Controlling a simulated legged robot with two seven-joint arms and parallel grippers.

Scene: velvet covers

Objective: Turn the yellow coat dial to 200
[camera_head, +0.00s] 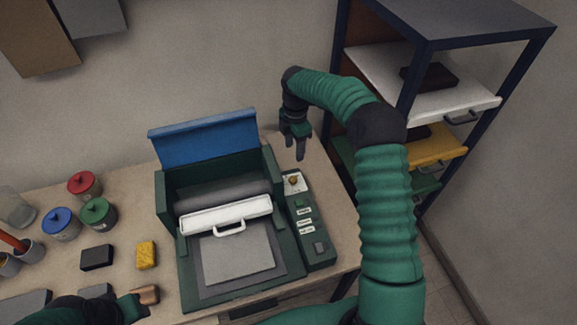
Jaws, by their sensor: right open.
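The yellow dial (294,181) is a small knob on a pale plate at the top of the green control panel, on the right side of the green machine (168,220). Its setting is too small to read. My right gripper (300,152) points down just behind and above the dial, open, with nothing seen between its fingers. My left gripper (128,306) is at the bottom left, close to a tan block (148,294). I cannot tell whether its fingers are open or touch the block.
The machine's blue lid (205,138) stands raised, near my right gripper. A white bar with a handle (226,214) lies across the machine. Lidded pots, a black block (97,257) and a yellow sponge (147,254) stand at left. A shelf rack (430,35) stands right of my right arm.

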